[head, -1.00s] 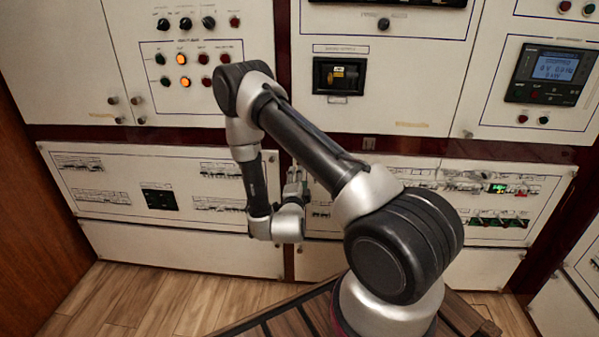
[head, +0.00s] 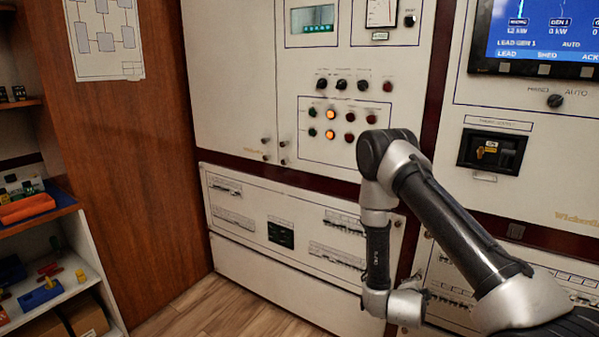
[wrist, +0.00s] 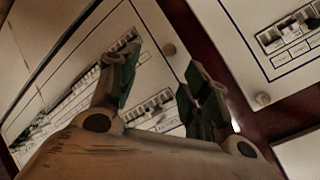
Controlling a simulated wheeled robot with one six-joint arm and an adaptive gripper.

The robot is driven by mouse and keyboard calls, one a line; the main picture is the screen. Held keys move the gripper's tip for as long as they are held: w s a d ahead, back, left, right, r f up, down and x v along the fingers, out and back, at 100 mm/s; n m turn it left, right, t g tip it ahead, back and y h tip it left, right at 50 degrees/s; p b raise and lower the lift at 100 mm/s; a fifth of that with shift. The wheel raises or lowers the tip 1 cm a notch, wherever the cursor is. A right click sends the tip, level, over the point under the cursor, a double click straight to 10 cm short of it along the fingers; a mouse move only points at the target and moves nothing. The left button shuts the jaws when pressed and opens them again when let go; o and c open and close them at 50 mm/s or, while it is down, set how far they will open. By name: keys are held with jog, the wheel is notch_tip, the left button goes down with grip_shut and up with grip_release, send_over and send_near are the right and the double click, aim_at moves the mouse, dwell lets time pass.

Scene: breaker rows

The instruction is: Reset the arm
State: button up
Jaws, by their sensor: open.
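My arm shows in the head view at the right, bent down in front of the lower breaker panels. My gripper (wrist: 160,95) is in the wrist view with its two fingers spread apart and nothing between them. Behind the fingers is a white breaker panel (wrist: 75,90) with rows of small breakers, seen tilted. The gripper's fingers are hidden in the head view behind the wrist. I cannot tell the distance from the fingertips to the panel.
A lower white panel (head: 237,237) with breaker rows is left of my arm. Above it is a cabinet (head: 233,95) with knobs and lit lamps. A wooden wall (head: 150,170) and shelves (head: 75,270) with tools stand at the left. Wooden floor (head: 235,312) is clear below.

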jog(key=s+a+f+n+g+y, duration=0.1)
jog(key=s+a+n+g+y, duration=0.45)
jog(key=a+n, duration=0.2)
jog(key=s+a+r+n+g+y, duration=0.2)
jog(key=s+a+r+n+g, duration=0.1)
jog(key=s+r, duration=0.3)
jog(key=s+d+r+n+t, duration=0.1)
jog(key=s+r, duration=0.4)
jog(key=r, duration=0.7)
jog(key=s+d+r+n+t, duration=0.1)
jog(key=s+d+r+n, duration=0.2)
jog(key=r, duration=1)
jog(key=s+d+r+n+t, duration=0.1)
jog(key=s+d+r+n, duration=0.2)
jog(key=s+r, duration=0.5)
notch_tip(320, 180, up, 5)
jog(key=shift+s+d+h, duration=0.35)
jog(key=shift+s+d, duration=0.05)
jog(key=shift+d, duration=0.05)
